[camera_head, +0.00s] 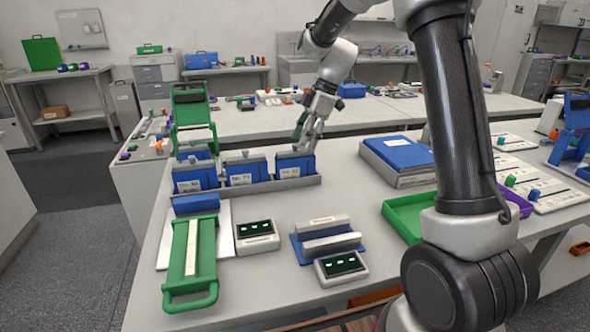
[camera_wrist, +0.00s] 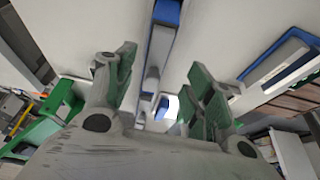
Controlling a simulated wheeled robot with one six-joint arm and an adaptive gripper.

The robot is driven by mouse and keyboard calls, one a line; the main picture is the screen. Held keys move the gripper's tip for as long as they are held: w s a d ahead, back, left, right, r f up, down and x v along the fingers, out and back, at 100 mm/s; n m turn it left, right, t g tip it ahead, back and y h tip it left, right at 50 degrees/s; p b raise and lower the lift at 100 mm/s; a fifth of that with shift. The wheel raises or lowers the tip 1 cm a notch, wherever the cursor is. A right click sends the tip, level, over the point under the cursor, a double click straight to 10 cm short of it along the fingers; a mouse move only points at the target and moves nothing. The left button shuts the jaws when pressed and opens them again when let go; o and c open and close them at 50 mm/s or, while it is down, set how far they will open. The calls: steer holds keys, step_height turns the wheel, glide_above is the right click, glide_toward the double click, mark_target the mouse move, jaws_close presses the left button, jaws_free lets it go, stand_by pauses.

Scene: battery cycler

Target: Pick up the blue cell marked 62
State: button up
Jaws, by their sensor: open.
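Blue cells with white labels stand in a row in a grey rack (camera_head: 250,186) on the near table in the head view. The left cell (camera_head: 190,175), the middle cell (camera_head: 243,170) and the right cell (camera_head: 294,166) face me; their numbers are too small to read surely. The right label may read 62. My gripper (camera_head: 309,139) points down just above and behind the right cell, its jaws open. In the wrist view the open green-padded fingers (camera_wrist: 168,85) flank a narrow blue and grey strip, which I cannot identify surely.
A green-handled fixture (camera_head: 190,265), two small display boxes (camera_head: 257,236) (camera_head: 342,266) and a blue-based holder (camera_head: 327,240) stand in front of the rack. A blue-topped stack (camera_head: 400,155) and a green tray (camera_head: 408,215) lie to the right. A green upright frame (camera_head: 190,105) stands behind the left cell.

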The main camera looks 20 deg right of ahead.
mark_target(299, 155)
steer(key=shift+n, duration=0.3)
steer(key=x, duration=0.9)
steer(key=shift+w+d+f, duration=0.1)
steer(key=shift+w+d, duration=0.2)
jaws_close()
